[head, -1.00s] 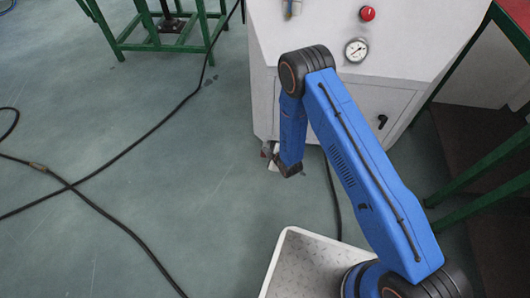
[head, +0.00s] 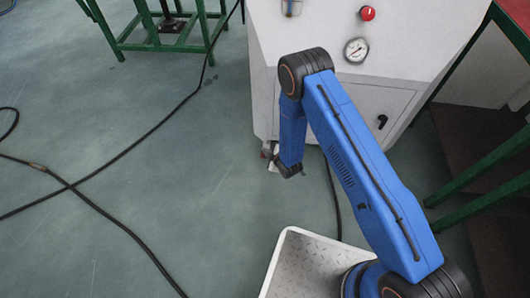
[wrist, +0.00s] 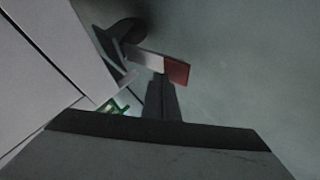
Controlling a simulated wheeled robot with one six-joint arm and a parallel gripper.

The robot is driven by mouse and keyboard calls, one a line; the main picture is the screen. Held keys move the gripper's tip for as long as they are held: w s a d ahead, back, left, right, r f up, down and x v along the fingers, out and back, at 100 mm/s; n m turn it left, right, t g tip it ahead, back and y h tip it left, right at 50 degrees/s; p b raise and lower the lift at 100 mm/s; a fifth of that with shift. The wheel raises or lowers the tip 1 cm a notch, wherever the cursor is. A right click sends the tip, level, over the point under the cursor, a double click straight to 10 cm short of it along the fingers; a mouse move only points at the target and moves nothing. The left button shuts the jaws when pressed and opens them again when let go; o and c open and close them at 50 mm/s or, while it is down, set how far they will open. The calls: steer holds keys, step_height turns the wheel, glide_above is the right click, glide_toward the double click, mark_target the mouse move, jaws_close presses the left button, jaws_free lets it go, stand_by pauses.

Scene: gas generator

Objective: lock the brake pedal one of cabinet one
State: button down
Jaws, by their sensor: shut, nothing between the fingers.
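The brake pedal (wrist: 178,72), a small plate with a red end and a pale end, shows near the upper middle of the wrist view. A dark round caster wheel (wrist: 127,32) is beside it, up and to the left. My gripper (wrist: 161,80) is shut and empty. Its tips point at the pedal and overlap its lower edge in the picture; I cannot tell whether they touch.
Black cables (head: 112,160) lie on the floor. A green stand (head: 130,45) is at the back left, and green rails are at right. Left floor is mostly open.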

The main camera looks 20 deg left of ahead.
steer(key=shift+w+f, duration=0.1)
steer(key=shift+f, duration=0.65)
stand_by(0.8)
steer(key=shift+r, duration=0.1)
steer(key=shift+s+r, duration=0.15)
steer(key=shift+r, duration=0.7)
steer(key=shift+s+r, duration=0.1)
steer(key=shift+r, duration=0.7)
steer(key=shift+r, duration=0.1)
steer(key=r, duration=0.4)
steer(key=shift+s+d+r, duration=0.15)
steer(key=shift+s+r, duration=0.2)
steer(key=shift+s, duration=0.05)
